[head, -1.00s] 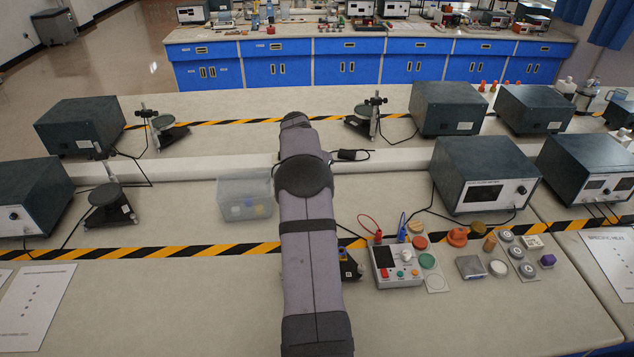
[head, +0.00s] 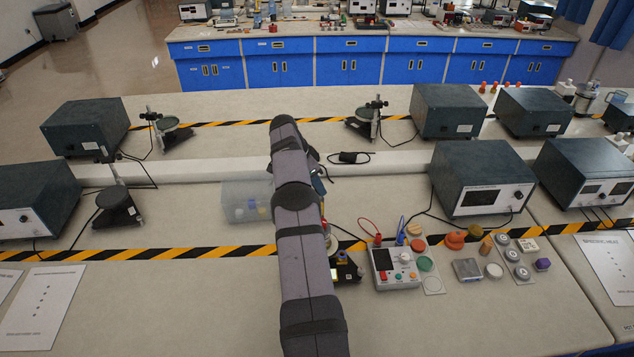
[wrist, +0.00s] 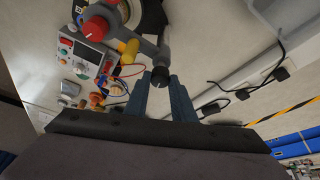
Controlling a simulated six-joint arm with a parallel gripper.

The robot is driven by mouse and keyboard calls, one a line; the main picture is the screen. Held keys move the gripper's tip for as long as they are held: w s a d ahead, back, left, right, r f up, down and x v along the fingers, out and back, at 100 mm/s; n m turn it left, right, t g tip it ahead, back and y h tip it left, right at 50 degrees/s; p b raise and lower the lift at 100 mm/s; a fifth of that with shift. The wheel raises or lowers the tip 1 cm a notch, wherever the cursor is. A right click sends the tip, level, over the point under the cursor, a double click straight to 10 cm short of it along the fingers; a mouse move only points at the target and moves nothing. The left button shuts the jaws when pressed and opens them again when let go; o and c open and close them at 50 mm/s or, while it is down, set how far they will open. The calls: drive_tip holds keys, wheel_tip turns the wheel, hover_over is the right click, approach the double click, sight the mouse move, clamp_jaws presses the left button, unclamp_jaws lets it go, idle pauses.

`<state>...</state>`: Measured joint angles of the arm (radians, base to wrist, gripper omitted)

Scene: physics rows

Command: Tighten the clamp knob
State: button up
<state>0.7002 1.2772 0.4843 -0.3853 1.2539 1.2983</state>
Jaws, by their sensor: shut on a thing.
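In the wrist view, the dark clamp knob (wrist: 160,76) is at the end of a grey rod on a stand. My gripper (wrist: 161,84) has its two blue fingers on either side of this knob and is shut on it. The knob's far side and the exact contact are hard to see. In the head view, my arm hides most of the gripper and the knob. Part of the stand (head: 346,270) shows just right of my arm.
A control box (head: 394,266) with cables stands right of the stand, with several small coloured pieces beyond it. A clear bin (head: 240,203) is left of my arm. Grey instruments (head: 483,180) stand at right.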

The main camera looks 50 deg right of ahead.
idle(0.5)
drive_tip(key=o, duration=1.1)
drive_tip(key=shift+c, duration=0.2)
drive_tip(key=shift+w+a+r+b, duration=0.1)
drive_tip(key=shift+a+r+b, duration=0.1)
drive_tip(key=shift+r+b, duration=0.25)
drive_tip(key=b+v, duration=0.1)
drive_tip(key=v, duration=0.5)
drive_tip(key=shift+r, duration=0.2)
